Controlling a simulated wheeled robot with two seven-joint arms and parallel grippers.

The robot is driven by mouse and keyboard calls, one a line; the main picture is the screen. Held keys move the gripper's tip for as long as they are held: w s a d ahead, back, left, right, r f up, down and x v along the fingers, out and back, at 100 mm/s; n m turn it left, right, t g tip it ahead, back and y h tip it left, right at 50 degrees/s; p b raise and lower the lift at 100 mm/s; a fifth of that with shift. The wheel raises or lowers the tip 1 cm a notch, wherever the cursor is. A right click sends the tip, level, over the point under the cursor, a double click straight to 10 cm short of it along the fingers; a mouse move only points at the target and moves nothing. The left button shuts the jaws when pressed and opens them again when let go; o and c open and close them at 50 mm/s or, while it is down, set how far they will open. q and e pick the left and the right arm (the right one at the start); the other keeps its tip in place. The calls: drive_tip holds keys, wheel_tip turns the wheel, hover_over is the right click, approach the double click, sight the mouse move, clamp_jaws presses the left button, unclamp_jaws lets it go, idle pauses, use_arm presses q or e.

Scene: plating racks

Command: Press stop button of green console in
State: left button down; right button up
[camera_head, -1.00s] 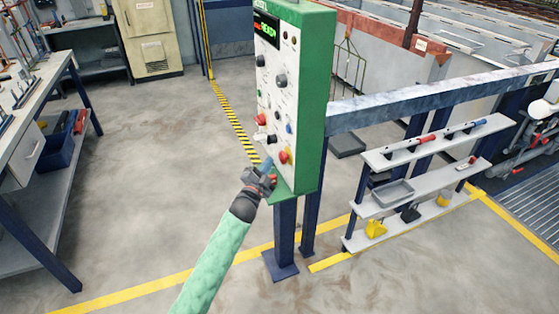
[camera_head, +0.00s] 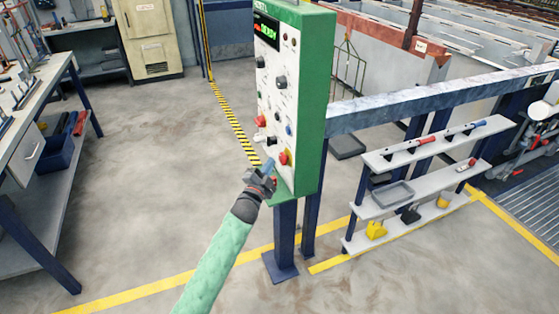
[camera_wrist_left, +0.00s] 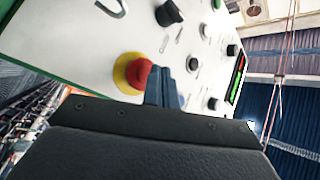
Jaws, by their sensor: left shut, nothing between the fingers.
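The green console (camera_head: 312,100) stands on a dark blue post, its white panel facing left. A red mushroom button with a yellow collar (camera_head: 285,158) sits low on the panel; it also shows large in the left wrist view (camera_wrist_left: 135,72). A second red button (camera_head: 260,120) is higher on the panel. The labels are too small to read. My left gripper (camera_head: 268,166) is shut and empty, just left of and below the yellow-collared button. In the left wrist view its fingers (camera_wrist_left: 165,87) overlap that button's right edge; I cannot tell whether they touch it. My right gripper is out of view.
Several black knobs and a dark display (camera_head: 267,32) with green text are on the panel. A blue-grey rail (camera_head: 430,100) runs right from the console, above a shelf rack (camera_head: 440,145) with tools. A workbench (camera_head: 40,90) stands at left. The floor between is clear.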

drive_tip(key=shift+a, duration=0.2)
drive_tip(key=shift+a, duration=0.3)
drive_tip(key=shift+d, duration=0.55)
use_arm(q)
drive_tip(key=shift+w+d, duration=0.1)
drive_tip(key=shift+d, duration=0.25)
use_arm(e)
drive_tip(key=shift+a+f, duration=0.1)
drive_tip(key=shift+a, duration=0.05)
use_arm(q)
drive_tip(key=shift+d, duration=0.1)
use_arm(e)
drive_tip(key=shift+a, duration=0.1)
